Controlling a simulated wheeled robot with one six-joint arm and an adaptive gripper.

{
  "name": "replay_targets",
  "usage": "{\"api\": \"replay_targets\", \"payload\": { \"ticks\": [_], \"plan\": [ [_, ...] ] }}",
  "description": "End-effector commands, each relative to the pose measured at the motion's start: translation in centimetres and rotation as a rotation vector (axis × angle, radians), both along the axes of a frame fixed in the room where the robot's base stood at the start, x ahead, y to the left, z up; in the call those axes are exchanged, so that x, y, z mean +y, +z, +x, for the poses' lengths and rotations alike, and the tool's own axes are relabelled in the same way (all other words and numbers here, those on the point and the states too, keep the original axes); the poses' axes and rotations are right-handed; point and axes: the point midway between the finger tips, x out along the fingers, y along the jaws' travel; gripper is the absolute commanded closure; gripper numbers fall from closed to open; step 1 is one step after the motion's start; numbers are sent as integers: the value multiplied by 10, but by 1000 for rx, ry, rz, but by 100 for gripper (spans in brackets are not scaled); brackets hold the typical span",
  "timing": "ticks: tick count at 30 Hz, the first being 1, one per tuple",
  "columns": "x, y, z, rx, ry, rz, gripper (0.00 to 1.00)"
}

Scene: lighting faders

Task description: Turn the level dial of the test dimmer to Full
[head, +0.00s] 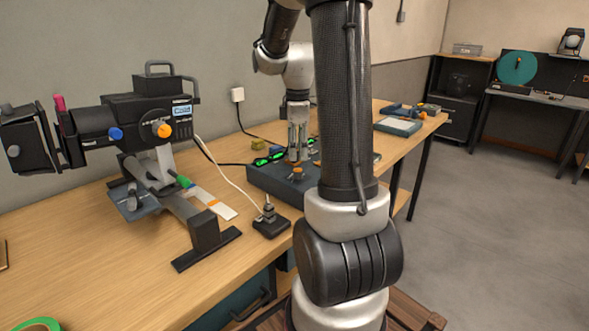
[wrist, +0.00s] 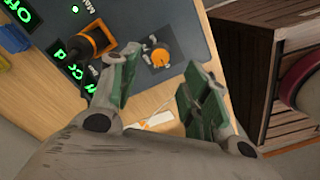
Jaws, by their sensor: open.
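A dark control box (head: 262,178) with green displays stands on the bench, and it fills the upper left of the wrist view (wrist: 205,50). An orange-topped dial (wrist: 160,57) with a pale scale around it sits near its edge; it also shows in the head view (head: 298,172). Its scale words are too small to read. My gripper (head: 297,158) points down over the box, fingers apart and empty. In the wrist view my gripper (wrist: 161,68) has the dial just beyond and between its fingertips; I cannot tell whether they touch.
A black and orange handle (wrist: 97,42) rises from the box near the left finger. A small black box (head: 271,225) with an upright stem and white cable stands nearby. A black lamp (head: 140,115) stands at left. A teal-grey case (head: 398,126) lies farther right.

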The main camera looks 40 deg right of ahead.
Motion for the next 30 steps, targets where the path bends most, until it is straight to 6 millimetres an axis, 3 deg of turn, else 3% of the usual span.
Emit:
{"api": "replay_targets", "payload": {
  "ticks": [10,22,30],
  "plan": [
    [0,-55,-1,3,-2,1,53],
    [0,-66,0,0,-3,0,53],
    [0,-66,0,0,-3,0,100]
  ]
}}
